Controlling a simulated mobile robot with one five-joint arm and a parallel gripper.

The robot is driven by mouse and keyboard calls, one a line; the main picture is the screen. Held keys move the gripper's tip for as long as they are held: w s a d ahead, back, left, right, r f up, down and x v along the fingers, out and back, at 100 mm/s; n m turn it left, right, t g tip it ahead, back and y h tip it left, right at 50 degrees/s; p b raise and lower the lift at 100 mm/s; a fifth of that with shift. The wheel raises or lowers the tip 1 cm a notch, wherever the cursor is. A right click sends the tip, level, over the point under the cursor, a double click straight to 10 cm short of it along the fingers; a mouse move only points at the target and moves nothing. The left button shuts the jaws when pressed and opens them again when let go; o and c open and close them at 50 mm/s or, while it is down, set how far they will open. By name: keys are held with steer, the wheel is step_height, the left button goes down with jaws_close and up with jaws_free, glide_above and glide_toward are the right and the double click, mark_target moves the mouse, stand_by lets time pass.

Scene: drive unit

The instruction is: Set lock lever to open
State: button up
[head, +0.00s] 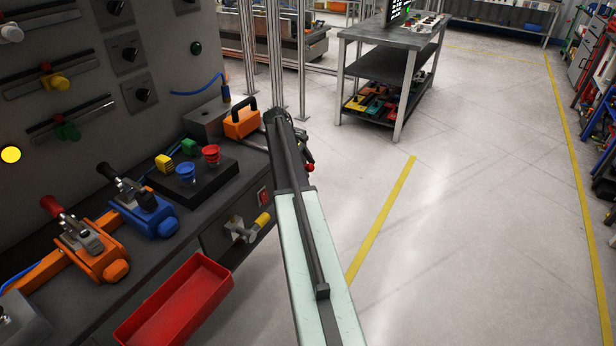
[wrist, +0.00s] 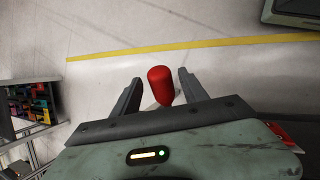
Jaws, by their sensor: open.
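A red rounded grip (wrist: 161,85) on a pale stem stands between my gripper's fingers (wrist: 159,77) in the wrist view. The fingers are open, one on either side, with gaps visible. In the head view a small red knob (head: 309,168) shows beside the dark end of my arm, which hides most of my gripper (head: 305,152) and whatever the knob is fixed to. I cannot tell for sure that this grip is the lock lever. Another lever with a yellow handle (head: 262,220) sits on the bench front, left of my arm.
A grey cart (head: 385,40) stands beyond. The floor (head: 480,200) to the right is clear.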

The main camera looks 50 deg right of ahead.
steer(key=shift+b+x, duration=0.35)
steer(key=shift+x, duration=0.6)
jaws_close()
steer(key=shift+r, duration=0.1)
stand_by(0.5)
